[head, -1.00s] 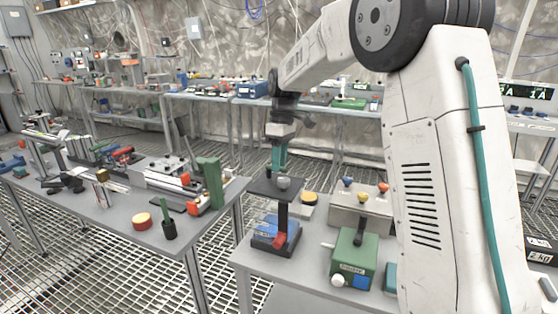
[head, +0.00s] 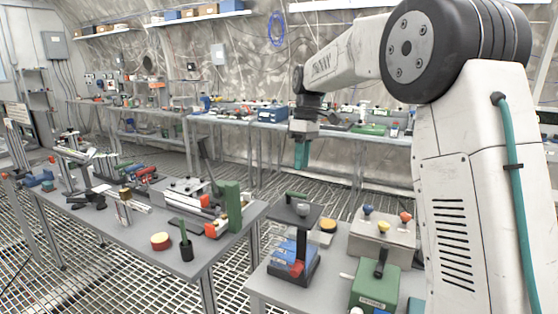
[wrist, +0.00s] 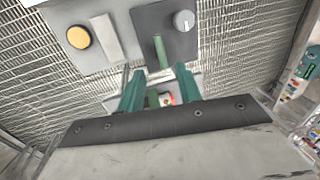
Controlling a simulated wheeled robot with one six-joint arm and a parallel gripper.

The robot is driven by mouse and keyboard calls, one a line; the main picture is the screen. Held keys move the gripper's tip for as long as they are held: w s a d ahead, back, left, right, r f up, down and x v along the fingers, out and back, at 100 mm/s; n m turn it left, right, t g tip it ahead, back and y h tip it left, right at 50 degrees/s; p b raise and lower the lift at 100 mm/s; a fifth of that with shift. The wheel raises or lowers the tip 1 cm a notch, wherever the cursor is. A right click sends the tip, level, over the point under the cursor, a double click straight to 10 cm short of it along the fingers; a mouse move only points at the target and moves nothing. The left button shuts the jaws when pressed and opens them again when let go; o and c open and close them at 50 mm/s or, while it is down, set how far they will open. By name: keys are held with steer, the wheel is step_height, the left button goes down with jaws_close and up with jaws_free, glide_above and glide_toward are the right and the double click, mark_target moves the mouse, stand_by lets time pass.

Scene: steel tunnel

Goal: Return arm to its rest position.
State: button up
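My gripper (head: 301,155) hangs from my raised arm, pointing down, above and apart from the black stand in the head view. In the wrist view my gripper (wrist: 157,76) shows two teal fingers spread apart with a gap and nothing held between them. Below it is the dark plate (head: 315,214) on the stand's post, with a green bar (head: 296,195) and a grey knob (head: 303,209) on it. The plate (wrist: 185,35), green bar (wrist: 160,50) and knob (wrist: 184,20) also show in the wrist view.
A grey box with coloured knobs (head: 383,235) and a green box (head: 375,287) stand right of the stand. A yellow round button (head: 328,225) is beside it. The left table (head: 135,235) is crowded with tools. Open air surrounds my gripper; a long bench (head: 345,132) stands behind.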

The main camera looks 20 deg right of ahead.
steer(key=s+f+m, duration=0.3)
steer(key=shift+s+f, duration=0.15)
steer(key=shift+s, duration=0.15)
steer(key=s+a+m+t, duration=0.1)
steer(key=s+m, duration=0.2)
steer(key=s, duration=1.5)
steer(key=s+a+f+m+t+h, duration=0.1)
steer(key=s+a+m+t, duration=0.1)
steer(key=s, duration=1.6)
steer(key=shift+s+f+m+h, duration=0.15)
steer(key=shift+f+m+h, duration=0.15)
steer(key=shift+m, duration=0.3)
